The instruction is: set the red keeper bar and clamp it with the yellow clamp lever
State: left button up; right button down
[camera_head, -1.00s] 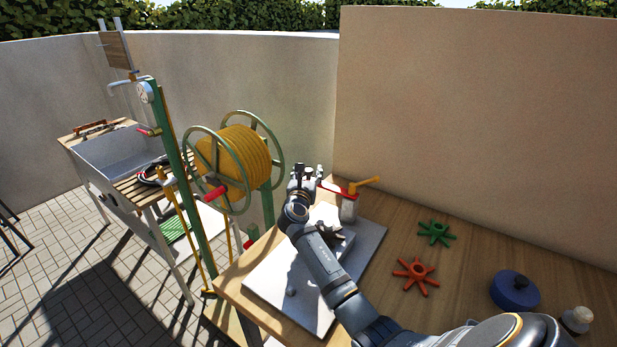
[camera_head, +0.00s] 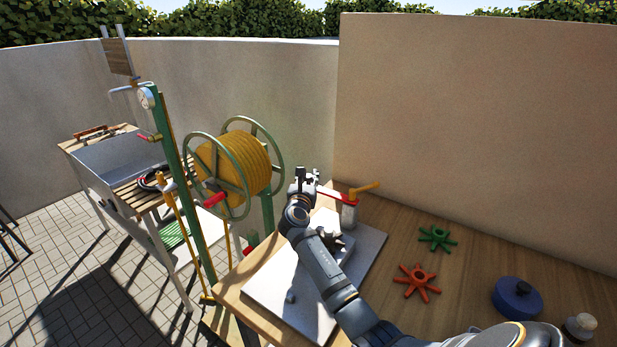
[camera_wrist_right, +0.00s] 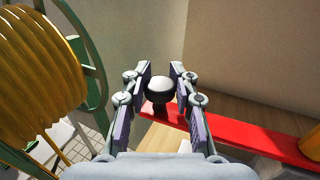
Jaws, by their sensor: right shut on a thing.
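My right gripper (camera_head: 305,175) is at the back left corner of the table, at the free end of the red keeper bar (camera_head: 330,193). In the right wrist view its fingers (camera_wrist_right: 160,85) are shut on the dark round knob (camera_wrist_right: 160,90) at the end of the bar, which also shows there (camera_wrist_right: 235,135). The bar runs right to a metal post, where the yellow clamp lever (camera_head: 363,187) sticks out to the upper right. In the wrist view only a piece of the yellow lever (camera_wrist_right: 311,146) shows at the right edge. My left gripper is not in view.
A yellow hose reel (camera_head: 235,165) with green wheels stands close left of my right gripper. A pale base plate (camera_head: 265,288) lies under my right arm. Green (camera_head: 437,238) and orange (camera_head: 416,281) star handles and a blue disc (camera_head: 517,298) lie on the table's right.

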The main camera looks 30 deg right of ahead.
jog(key=shift+s+a+r+p, duration=0.1)
jog(key=shift+a+p, duration=0.05)
jog(key=shift+p, duration=0.35)
jog(key=s+a+n+t+y+p, duration=0.4)
jog(key=a+n+y+p, duration=0.1)
jog(key=n+y+p, duration=0.1)
jog(key=shift+s+a+f+y+p, duration=0.2)
jog(key=shift+s+a+y+p, duration=0.15)
jog(key=shift+y+p, duration=0.8)
jog(key=shift+h, duration=0.25)
jog(key=c, duration=1.5)
grip_release()
jog(key=o, duration=0.5)
jog(key=shift+d, duration=0.2)
jog(key=shift+s+a, duration=0.1)
jog(key=shift+a, duration=0.05)
